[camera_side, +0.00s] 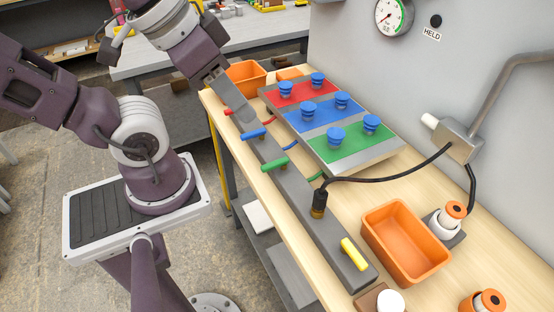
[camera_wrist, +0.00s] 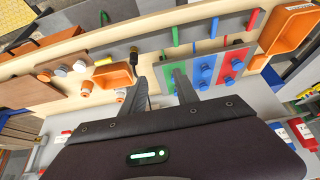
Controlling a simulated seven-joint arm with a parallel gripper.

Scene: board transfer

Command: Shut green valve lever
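The green lever (camera_side: 274,163) lies crosswise on the long grey valve bar (camera_side: 325,240). In the wrist view the green lever (camera_wrist: 174,35) is beyond my fingertips and also stands across the bar. My gripper (camera_side: 238,108) is in front of the red lever end of the bar in the side view, apart from the green lever. In the wrist view my gripper (camera_wrist: 159,64) has its two fingers apart with nothing held between them. Its height above the bar is hard to judge.
A blue lever (camera_side: 252,133) and a partly hidden red lever (camera_side: 228,113) are on the same bar, also crosswise. A yellow lever (camera_side: 354,253) lies along its near end. A panel with blue knobs (camera_side: 338,115) and an orange bin (camera_side: 403,242) stand behind the bar.

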